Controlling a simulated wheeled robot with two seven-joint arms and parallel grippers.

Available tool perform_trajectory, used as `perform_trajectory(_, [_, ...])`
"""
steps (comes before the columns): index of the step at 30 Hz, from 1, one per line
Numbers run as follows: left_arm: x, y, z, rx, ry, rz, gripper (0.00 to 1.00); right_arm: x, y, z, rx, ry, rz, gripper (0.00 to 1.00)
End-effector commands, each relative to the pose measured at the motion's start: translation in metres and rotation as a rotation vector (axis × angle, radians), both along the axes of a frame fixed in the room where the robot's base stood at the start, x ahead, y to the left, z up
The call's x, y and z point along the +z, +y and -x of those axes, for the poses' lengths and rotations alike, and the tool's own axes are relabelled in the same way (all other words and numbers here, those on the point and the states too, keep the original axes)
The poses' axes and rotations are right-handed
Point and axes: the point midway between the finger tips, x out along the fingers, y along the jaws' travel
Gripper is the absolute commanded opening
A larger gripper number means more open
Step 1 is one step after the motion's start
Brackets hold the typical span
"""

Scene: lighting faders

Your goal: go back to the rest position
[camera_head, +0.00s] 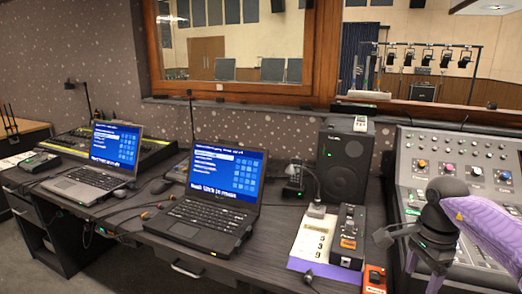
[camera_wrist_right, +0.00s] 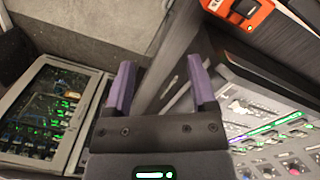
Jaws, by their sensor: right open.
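My right gripper (camera_head: 407,264) is at the lower right of the head view, in front of the grey fader console (camera_head: 408,165). In the right wrist view its two purple fingers stand apart with nothing between them, so the gripper (camera_wrist_right: 160,64) is open and empty. The sloped console with faders and coloured knobs also shows at the lower right of the wrist view (camera_wrist_right: 235,95). My purple right arm hides part of the console in the head view. My left gripper is not in view.
An orange device (camera_head: 375,280) lies at the desk's front edge, close to my right gripper. It also shows in the wrist view (camera_wrist_right: 240,20). A black-and-orange box (camera_head: 348,240), a speaker (camera_head: 344,160) and two laptops (camera_head: 210,215) stand further left. Floor shows below the gripper.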

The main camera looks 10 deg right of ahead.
Motion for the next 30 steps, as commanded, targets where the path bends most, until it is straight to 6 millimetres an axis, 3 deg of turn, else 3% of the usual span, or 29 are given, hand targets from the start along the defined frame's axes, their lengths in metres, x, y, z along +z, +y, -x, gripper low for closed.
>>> perform_trajectory(11, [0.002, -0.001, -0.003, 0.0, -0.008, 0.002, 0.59, -0.056, 0.07, -0.016, -0.195, -0.041, -0.319, 0.73])
perform_trajectory(14, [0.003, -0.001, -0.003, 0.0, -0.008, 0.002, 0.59, -0.079, 0.102, -0.019, -0.337, -0.032, -0.48, 0.73])
perform_trajectory(17, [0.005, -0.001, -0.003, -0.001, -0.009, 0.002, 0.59, -0.108, 0.141, -0.021, -0.588, 0.008, -0.703, 0.73])
perform_trajectory(20, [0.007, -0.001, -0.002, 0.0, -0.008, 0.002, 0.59, -0.142, 0.174, -0.02, -0.981, 0.102, -0.949, 0.73])
perform_trajectory(23, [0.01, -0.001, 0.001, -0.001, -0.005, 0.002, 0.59, -0.198, 0.183, -0.003, -1.611, 0.272, -1.167, 0.73])
perform_trajectory(24, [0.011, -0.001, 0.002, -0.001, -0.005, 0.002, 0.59, -0.231, 0.176, 0.015, -1.949, 0.358, -1.219, 0.73])
perform_trajectory(26, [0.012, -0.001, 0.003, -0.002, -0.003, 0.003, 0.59, -0.278, 0.16, 0.052, -2.41, 0.45, -1.228, 0.73])
perform_trajectory(27, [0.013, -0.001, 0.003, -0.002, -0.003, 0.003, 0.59, -0.307, 0.15, 0.082, -2.686, 0.489, -1.196, 0.73])
perform_trajectory(28, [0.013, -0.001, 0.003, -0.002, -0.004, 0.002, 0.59, -0.326, 0.143, 0.107, 2.876, -0.506, 1.158, 0.73])
perform_trajectory(30, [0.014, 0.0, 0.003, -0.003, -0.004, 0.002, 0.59, -0.364, 0.129, 0.17, 2.646, -0.409, 0.827, 0.73])
